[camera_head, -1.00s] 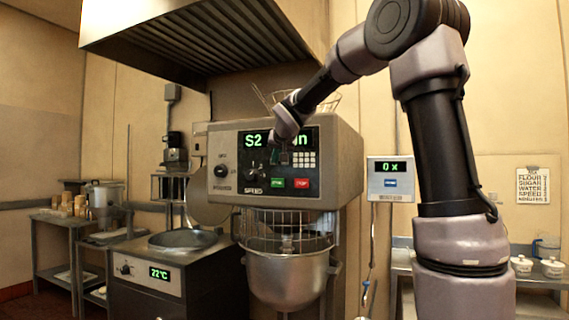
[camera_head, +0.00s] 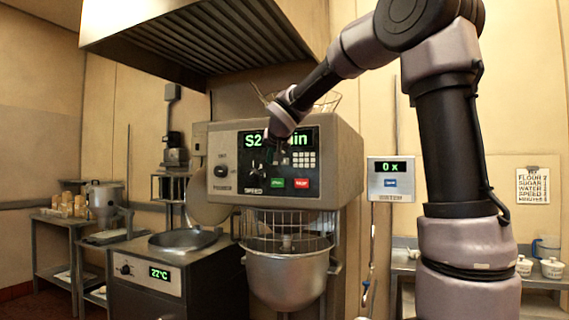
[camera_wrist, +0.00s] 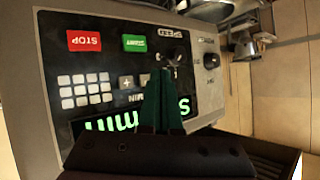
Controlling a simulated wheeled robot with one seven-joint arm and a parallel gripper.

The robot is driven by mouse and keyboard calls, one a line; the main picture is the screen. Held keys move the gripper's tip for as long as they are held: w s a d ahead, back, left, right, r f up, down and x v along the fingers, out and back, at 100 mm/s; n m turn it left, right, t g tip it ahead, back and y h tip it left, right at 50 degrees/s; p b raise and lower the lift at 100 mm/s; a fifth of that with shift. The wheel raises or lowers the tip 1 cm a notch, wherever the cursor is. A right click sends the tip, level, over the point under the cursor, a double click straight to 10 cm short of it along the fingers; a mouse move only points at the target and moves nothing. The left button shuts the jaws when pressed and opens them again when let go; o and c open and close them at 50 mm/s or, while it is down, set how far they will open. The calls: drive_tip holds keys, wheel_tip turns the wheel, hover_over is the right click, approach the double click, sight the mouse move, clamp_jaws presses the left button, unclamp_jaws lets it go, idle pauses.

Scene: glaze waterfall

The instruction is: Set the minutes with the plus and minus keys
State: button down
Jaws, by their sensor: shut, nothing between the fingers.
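The mixer's dark control panel (camera_head: 292,176) carries a green display (camera_head: 299,139) reading "S2" and "in", its middle covered by my arm. My gripper (camera_wrist: 166,74) is shut and empty, in front of the panel with its tips near the speed knob (camera_wrist: 177,58). In the wrist view the panel is upside down. A plus key (camera_wrist: 126,82) shows left of my fingers, and a second small key (camera_wrist: 144,80) shows right at their edge. Its mark is unreadable. The minutes number is hidden. I cannot tell whether the fingertips touch the panel.
A keypad (camera_wrist: 85,90), a red stop key (camera_wrist: 84,40) and a green start key (camera_wrist: 134,44) share the panel. A power knob (camera_wrist: 211,60) lies beyond the speed knob. The mixer bowl (camera_head: 287,275) hangs below. A wall box (camera_head: 391,180) reads "0 x".

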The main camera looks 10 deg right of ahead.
sight(282, 163)
drive_tip(key=w+d, duration=0.5)
drive_tip(key=w, duration=0.2)
drive_tip(key=shift+d, duration=0.1)
idle(2.1)
drive_tip(key=shift+w+d, duration=0.15)
drive_tip(key=shift+w, duration=0.1)
drive_tip(key=shift+w+d, duration=0.3)
drive_tip(key=shift+w, duration=0.1)
idle(0.8)
idle(0.3)
drive_tip(key=shift+s+a, duration=0.55)
drive_tip(key=shift+s, duration=0.2)
drive_tip(key=s+a, duration=0.1)
drive_tip(key=s, duration=0.1)
drive_tip(key=s+a, duration=0.2)
